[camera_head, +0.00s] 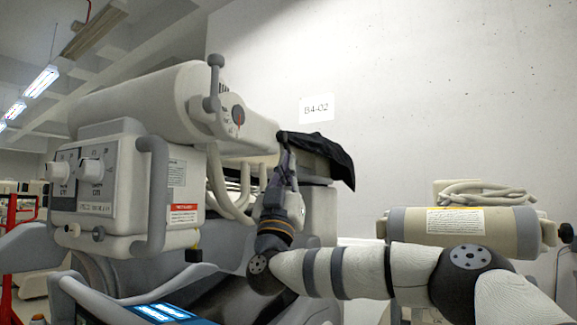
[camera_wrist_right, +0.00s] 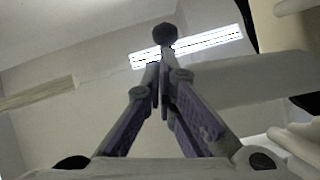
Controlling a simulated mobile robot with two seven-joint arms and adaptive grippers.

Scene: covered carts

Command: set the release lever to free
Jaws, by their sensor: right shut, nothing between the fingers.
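The release lever (camera_head: 213,85) is a grey upright bar with a round knob, mounted at the end of the large pale cylinder. Its pivot disc (camera_head: 234,115) carries small red and dark marks, too small to read. My right gripper (camera_head: 287,155) points up, shut and empty, to the right of the lever and apart from it in the head view. In the right wrist view, its closed fingers (camera_wrist_right: 162,85) point at a dark round knob (camera_wrist_right: 165,34), which looks like the lever's knob; the gap is hard to judge. My left gripper is not in view.
A dark cloth (camera_head: 335,158) hangs behind my right gripper. Pale hoses (camera_head: 222,190) loop under the cylinder. A control box (camera_head: 100,180) with knobs and a handle stands at left. Another cylinder with coiled hose (camera_head: 470,225) is at right. The wall side above is clear.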

